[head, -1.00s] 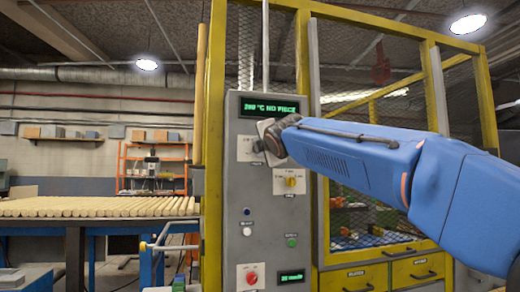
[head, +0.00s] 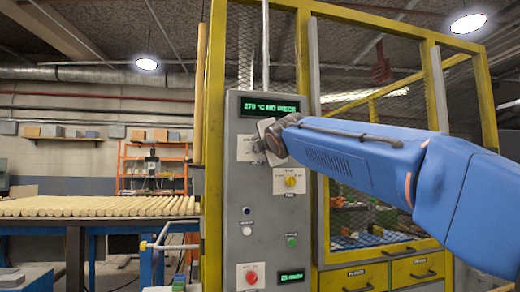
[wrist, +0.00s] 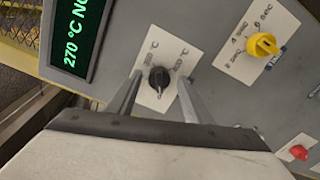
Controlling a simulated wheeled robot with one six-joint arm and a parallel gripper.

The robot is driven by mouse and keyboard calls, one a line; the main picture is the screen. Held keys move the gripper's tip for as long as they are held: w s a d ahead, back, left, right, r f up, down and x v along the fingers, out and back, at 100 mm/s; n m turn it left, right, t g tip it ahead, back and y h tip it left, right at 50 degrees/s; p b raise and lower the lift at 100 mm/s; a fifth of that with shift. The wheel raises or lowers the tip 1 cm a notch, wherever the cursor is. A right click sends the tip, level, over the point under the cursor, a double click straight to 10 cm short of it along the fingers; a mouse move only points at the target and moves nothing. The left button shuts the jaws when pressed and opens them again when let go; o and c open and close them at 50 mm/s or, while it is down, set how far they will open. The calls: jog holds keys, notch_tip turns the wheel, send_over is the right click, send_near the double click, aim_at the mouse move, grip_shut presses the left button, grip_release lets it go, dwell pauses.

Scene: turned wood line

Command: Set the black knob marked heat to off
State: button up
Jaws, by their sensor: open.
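The black knob (wrist: 158,80) sits on a white plate (wrist: 165,58) with °C marks, on the grey control panel. My gripper (wrist: 157,88) is open in the wrist view, with one finger on each side of the knob and a gap showing between them and it. I cannot make out which mark the knob points to. In the head view my gripper (head: 262,147) is at the upper plate and hides the knob. The green display (head: 271,106) above reads 270 °C NO PIECE; it also shows in the wrist view (wrist: 78,35).
A yellow knob (head: 290,181) is below right of my gripper. Lower down are a green button (head: 291,241), a red knob (head: 251,278) and a small display (head: 291,277).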

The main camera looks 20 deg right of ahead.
jog(key=s, duration=1.7)
jog(key=s+d+f+m+g+h, duration=0.1)
jog(key=s+d+f+m+g, duration=0.15)
jog(key=f, duration=0.55)
jog(key=s+d+f+m+g, duration=0.15)
jog(key=f+m, duration=0.25)
jog(key=f, duration=0.5)
jog(key=s+d+f+m+g, duration=0.1)
jog(key=s+f+m+g, duration=0.2)
jog(key=f, duration=1.1)
jog(key=s+d+f+m+g, duration=0.1)
jog(key=s+f+m+g, duration=0.2)
jog(key=s+f+m, duration=0.4)
jog(key=s+f+m+g+y, duration=0.1)
jog(key=s+f+m+g, duration=0.2)
jog(key=s+f, duration=0.9)
notch_tip(320, 180, down, 9)
jog(key=shift+d+r+m, duration=0.1)
jog(key=shift+d+m, duration=0.3)
jog(key=shift+m, duration=0.65)
